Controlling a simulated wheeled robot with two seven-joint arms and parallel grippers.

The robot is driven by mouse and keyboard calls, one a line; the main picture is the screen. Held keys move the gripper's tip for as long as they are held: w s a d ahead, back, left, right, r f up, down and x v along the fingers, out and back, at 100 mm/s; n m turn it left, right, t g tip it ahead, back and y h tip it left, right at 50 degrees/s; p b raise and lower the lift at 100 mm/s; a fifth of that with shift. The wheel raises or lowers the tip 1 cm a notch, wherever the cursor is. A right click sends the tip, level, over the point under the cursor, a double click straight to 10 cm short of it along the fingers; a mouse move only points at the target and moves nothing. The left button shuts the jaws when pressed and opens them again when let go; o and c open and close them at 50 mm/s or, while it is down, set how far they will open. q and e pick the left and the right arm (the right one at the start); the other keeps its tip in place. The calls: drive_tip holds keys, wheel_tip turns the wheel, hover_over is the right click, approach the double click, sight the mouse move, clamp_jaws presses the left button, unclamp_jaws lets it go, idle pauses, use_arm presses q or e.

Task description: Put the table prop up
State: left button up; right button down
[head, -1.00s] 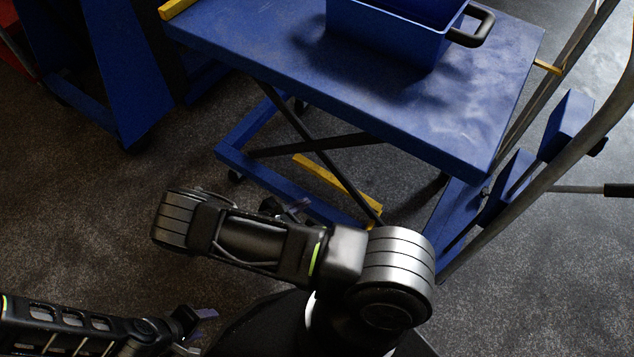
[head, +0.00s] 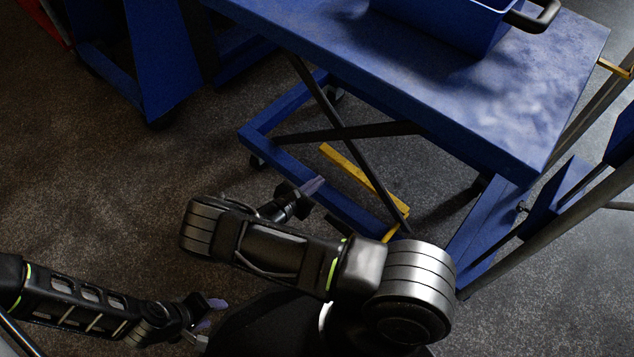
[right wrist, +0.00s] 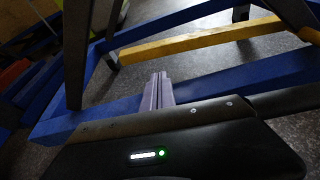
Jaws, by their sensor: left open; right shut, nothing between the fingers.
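The blue lift table (head: 440,75) stands with its top raised on dark crossed legs. Its prop appears to be the yellow bar (head: 362,180), which lies low along the blue base frame. The bar also shows in the right wrist view (right wrist: 200,42), beyond the fingers. My right gripper (head: 315,186) is shut and empty, at the near side of the base frame and left of the bar, apart from it. Its closed fingers show in the right wrist view (right wrist: 158,90). My left gripper (head: 213,311) is open and empty at the lower left, away from the table.
A blue bin (head: 450,22) with a black handle sits on the table top. Dark crossed legs (head: 350,132) stand close to the bar. Another blue frame (head: 160,65) stands at the upper left. The floor left of the table is clear.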

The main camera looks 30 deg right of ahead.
drive_tip(key=b+x, duration=0.2)
drive_tip(key=x, duration=0.6)
